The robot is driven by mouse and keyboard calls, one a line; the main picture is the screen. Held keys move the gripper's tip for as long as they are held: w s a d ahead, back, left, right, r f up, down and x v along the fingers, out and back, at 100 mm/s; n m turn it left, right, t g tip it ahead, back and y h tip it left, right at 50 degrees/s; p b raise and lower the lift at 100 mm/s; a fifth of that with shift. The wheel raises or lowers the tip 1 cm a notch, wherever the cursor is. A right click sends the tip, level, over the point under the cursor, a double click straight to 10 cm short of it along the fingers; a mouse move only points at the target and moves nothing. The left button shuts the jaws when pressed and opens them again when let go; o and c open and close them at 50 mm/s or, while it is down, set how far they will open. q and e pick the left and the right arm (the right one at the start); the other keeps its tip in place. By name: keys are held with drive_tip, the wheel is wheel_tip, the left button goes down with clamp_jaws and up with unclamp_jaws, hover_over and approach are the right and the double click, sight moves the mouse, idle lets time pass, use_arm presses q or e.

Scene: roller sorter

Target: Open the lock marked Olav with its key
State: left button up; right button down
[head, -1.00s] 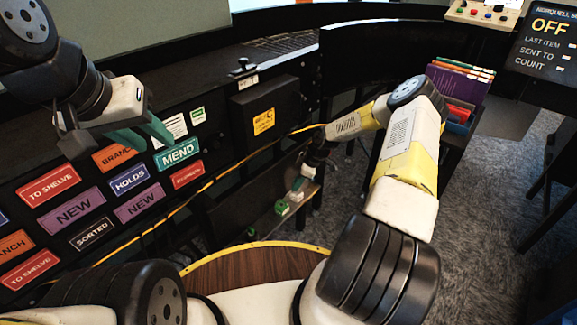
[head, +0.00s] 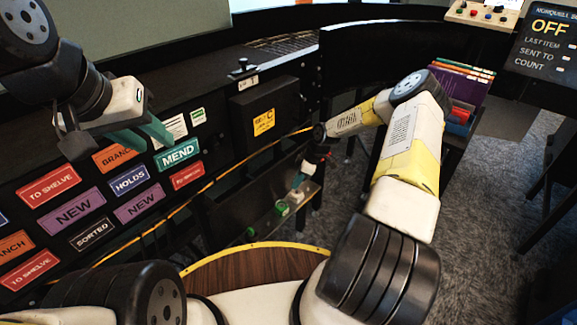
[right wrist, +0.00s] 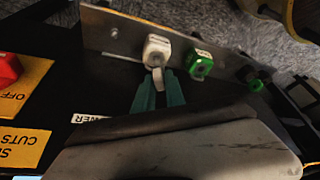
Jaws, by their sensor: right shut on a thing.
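My right gripper (right wrist: 160,92) has its teal fingers shut on a small pale grey key (right wrist: 158,77). The key's tip is at the face of a white lock (right wrist: 157,48) and seems to touch it; how far it is in cannot be told. A green lock (right wrist: 200,66) and a darker green one (right wrist: 254,82) sit farther along the same metal plate. Their name tags are too small to read. In the head view the right gripper (head: 301,176) is just above the white lock (head: 296,196). My left gripper (head: 158,143) is open and empty before the label panel.
The metal plate (right wrist: 115,35) carries the locks on a low shelf. A red knob (right wrist: 5,68) on a yellow plate is at the left of the wrist view. A yellow cable (head: 215,178) crosses the dark panel. A black box (head: 265,110) is above the shelf.

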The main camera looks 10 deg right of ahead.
drive_tip(key=shift+r, duration=1.65)
drive_tip(key=s+a+r+m+t+h, duration=0.1)
drive_tip(key=s+r+m, duration=0.3)
drive_tip(key=r, duration=0.4)
drive_tip(key=s+a+r+m+t+h, duration=0.1)
drive_tip(key=s+r+m, duration=0.3)
drive_tip(key=r, duration=0.5)
drive_tip(key=s+a+r+m+t+h, duration=0.1)
drive_tip(key=s+r+m+h, duration=0.1)
drive_tip(key=r+m, duration=0.4)
drive_tip(key=v, duration=0.3)
drive_tip(key=shift+s+a+r, duration=0.3)
drive_tip(key=shift+r, duration=0.1)
